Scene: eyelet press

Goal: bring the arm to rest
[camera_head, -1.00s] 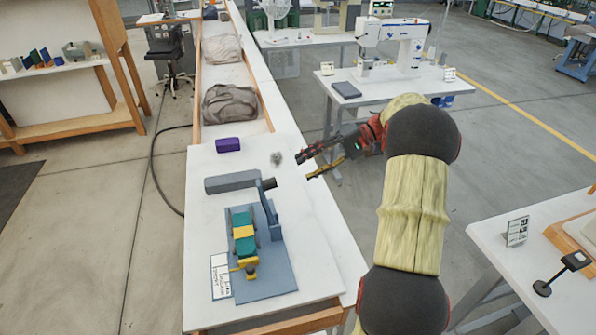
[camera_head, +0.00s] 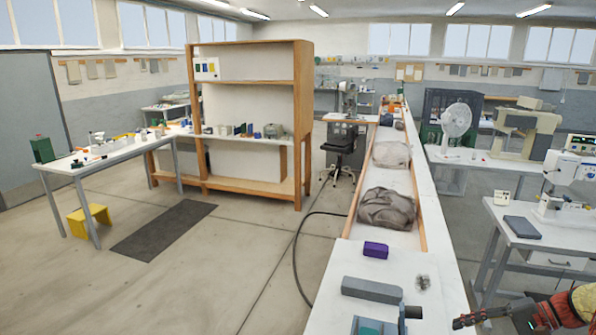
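My gripper (camera_head: 460,323) is at the lower right edge of the head view, beside the right edge of the white bench. One dark, red-marked finger shows; the lower finger is cut off by the frame. A second ago the two fingers stood apart with nothing between them. Part of my red and yellow arm shows in the corner.
A purple block (camera_head: 376,249) and a small grey lump (camera_head: 422,282) lie on the bench (camera_head: 445,296). Grey cloth bundles (camera_head: 386,208) lie farther along. A sewing machine table (camera_head: 520,236) stands to the right. Open floor with a dark mat (camera_head: 165,229) and a wooden shelf (camera_head: 250,186) are to the left.

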